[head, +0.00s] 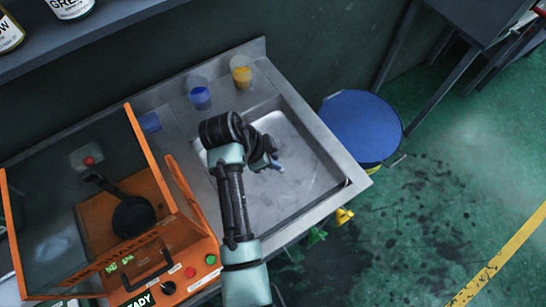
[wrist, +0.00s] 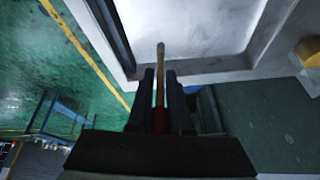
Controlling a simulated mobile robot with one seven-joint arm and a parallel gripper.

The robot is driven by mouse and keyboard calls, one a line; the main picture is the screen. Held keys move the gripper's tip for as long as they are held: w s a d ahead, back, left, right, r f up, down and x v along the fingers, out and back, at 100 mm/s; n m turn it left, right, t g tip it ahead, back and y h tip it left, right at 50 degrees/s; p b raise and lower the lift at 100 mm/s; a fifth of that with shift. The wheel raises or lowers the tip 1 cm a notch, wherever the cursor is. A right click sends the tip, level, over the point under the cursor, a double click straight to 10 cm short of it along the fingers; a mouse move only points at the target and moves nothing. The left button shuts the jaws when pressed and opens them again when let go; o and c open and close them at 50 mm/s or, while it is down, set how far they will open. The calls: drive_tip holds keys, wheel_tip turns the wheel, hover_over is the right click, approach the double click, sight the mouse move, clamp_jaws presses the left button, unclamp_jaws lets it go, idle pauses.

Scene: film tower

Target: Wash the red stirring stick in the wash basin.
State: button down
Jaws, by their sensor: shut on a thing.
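The wash basin (head: 310,195) is a grey metal sink set in the counter. It also fills the top of the wrist view (wrist: 195,28). My gripper (head: 270,160) is over the basin's left and upper part in the head view. In the wrist view my gripper (wrist: 160,76) is shut on a thin stick (wrist: 160,88), with red near the palm and a tan shaft ending in a pale tip. The tip points toward the basin. I cannot tell whether it touches the basin. In the head view my arm and gripper hide most of the stick.
Beakers of blue (head: 200,98) and yellow (head: 241,74) liquid stand behind the basin. An orange machine (head: 178,250) with a clear hood and a dark pan (head: 132,215) is at left. A blue round-topped drum (head: 361,127) stands right of the counter. The green floor beyond is open.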

wheel_tip(320, 180, down, 13)
drive_tip(key=b, duration=1)
idle(2.0)
wheel_tip(320, 180, up, 12)
drive_tip(key=p, duration=1)
drive_tip(key=shift+f, duration=0.1)
drive_tip(key=shift+p, duration=0.3)
idle(1.8)
drive_tip(key=shift+r+p, duration=1.8)
drive_tip(key=shift+r, duration=0.2)
